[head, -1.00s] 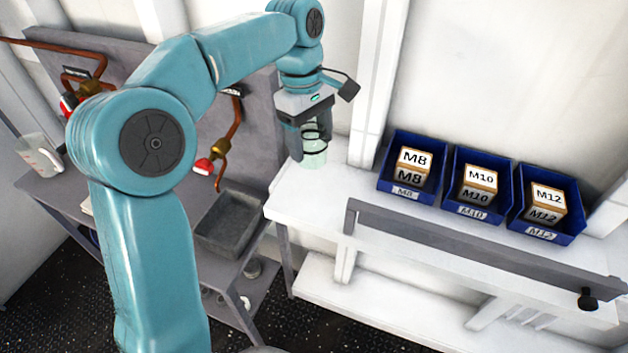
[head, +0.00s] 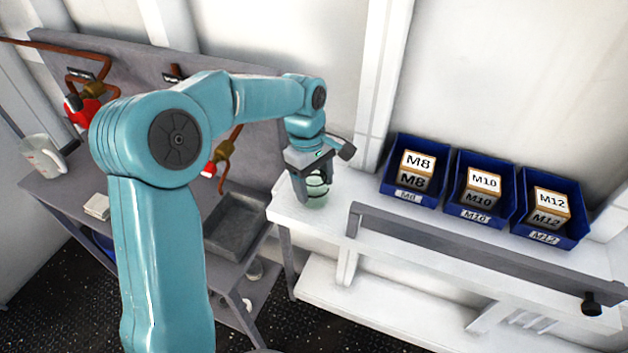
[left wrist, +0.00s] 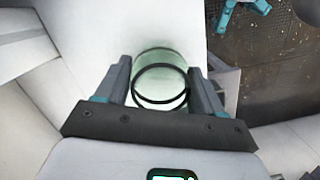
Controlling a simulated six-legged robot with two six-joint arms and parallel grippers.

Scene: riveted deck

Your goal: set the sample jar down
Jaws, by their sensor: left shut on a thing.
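The sample jar (head: 317,189) is a pale green see-through jar with dark rings, and it looks upright. My left gripper (head: 312,186) is shut on it, at the left end of the white bench (head: 330,228). The jar (left wrist: 160,76) also shows in the left wrist view, between the two fingers of my left gripper (left wrist: 160,88). The jar's base looks at or very near the bench top; I cannot tell whether it touches. My right gripper is not in view.
Blue bins marked M8 (head: 398,194), M10 (head: 470,214) and M12 (head: 540,236) stand on the bench to the right. A grey rail (head: 440,240) runs along the front edge. A grey sink (head: 238,228) lies to the left. Bench top between jar and bins is clear.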

